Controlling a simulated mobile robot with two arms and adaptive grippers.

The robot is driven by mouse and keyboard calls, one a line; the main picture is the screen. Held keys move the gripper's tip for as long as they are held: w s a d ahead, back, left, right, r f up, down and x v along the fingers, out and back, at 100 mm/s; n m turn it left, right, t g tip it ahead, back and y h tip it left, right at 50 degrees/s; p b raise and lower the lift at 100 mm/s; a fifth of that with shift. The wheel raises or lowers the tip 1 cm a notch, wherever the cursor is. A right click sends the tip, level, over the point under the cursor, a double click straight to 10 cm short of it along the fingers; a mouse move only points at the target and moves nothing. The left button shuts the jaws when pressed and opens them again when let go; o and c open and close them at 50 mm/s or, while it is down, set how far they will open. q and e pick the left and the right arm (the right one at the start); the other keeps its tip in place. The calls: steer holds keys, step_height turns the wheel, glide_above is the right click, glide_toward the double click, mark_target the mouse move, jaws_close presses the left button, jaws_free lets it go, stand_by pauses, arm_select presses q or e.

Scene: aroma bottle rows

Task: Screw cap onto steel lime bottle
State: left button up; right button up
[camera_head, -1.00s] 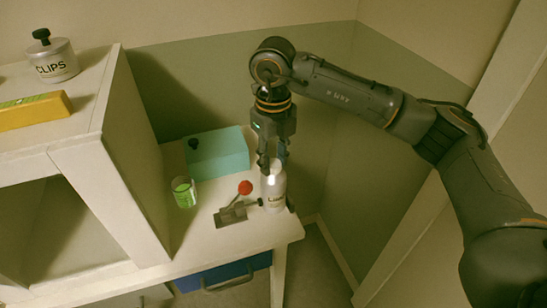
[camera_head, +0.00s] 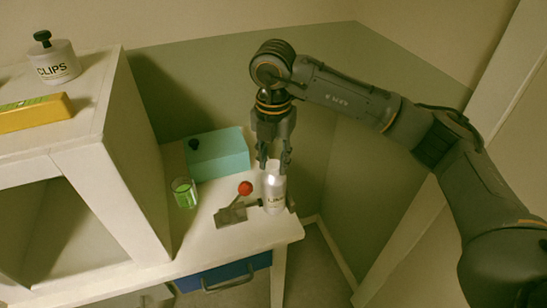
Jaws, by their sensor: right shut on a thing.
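The steel lime bottle (camera_head: 274,192) stands upright near the right end of the low table. My left gripper is not in view.
A glass with green content (camera_head: 184,193) and a teal box (camera_head: 219,154) stand left of the clamp. A tall white cabinet (camera_head: 120,150) rises at the left, bearing a CLIPS jar (camera_head: 54,65) and a yellow bar (camera_head: 33,113). A blue drawer (camera_head: 225,272) is below.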

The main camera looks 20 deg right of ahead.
steer(key=m, duration=0.6)
steer(key=shift+p, duration=0.35)
jaws_close()
steer(key=o, duration=1)
jaws_free()
steer(key=shift+o, duration=0.2)
steer(key=shift+f, duration=0.1)
